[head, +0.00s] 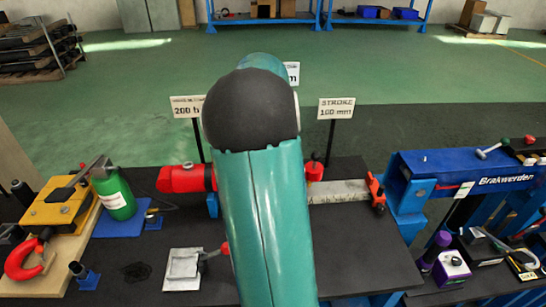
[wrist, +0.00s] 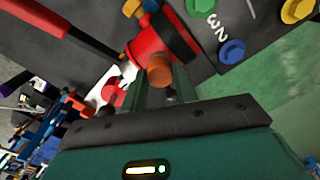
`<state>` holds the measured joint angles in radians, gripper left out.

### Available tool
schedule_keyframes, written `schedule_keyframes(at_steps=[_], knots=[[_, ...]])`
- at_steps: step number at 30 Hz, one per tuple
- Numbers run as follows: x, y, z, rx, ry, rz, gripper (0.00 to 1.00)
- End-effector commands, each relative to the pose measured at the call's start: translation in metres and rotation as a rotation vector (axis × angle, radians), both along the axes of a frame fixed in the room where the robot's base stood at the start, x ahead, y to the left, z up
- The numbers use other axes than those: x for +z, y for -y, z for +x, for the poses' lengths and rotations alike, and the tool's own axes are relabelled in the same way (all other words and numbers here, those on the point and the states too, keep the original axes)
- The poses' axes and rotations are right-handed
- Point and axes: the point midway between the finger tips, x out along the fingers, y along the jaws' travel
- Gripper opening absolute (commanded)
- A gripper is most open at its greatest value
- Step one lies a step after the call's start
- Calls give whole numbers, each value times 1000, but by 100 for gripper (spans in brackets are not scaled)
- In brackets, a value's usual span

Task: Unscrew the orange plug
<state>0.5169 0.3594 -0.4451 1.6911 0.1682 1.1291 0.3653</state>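The orange plug (wrist: 159,70) sits on the side of a red cylinder body (wrist: 165,40) in the wrist view, its round end facing my palm. My gripper (wrist: 161,82) points at it, with one finger on each side of the plug. The fingers stand apart by about the plug's width. I cannot tell whether they touch it. In the head view a red cylinder (head: 187,178) lies on the dark bench, partly covered by my teal arm. My arm also hides the gripper and the plug there.
A green bottle (head: 114,193) and a yellow block (head: 60,208) stand at the left. Sign posts, including the "STROKE" sign (head: 337,108), rise behind the bench. A blue beam (head: 460,170) is at the right.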

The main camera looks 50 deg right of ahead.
Motion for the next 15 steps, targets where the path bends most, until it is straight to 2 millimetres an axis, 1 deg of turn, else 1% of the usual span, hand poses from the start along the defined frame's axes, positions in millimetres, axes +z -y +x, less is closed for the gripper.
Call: schedule_keyframes(at_steps=[1, 3, 4, 15], knots=[[0, 0, 0, 0, 0, 0, 19], [0, 0, 0, 0, 0, 0, 5], [0, 0, 0, 1, 0, 0, 1], [2, 0, 0, 1, 0, 0, 0]])
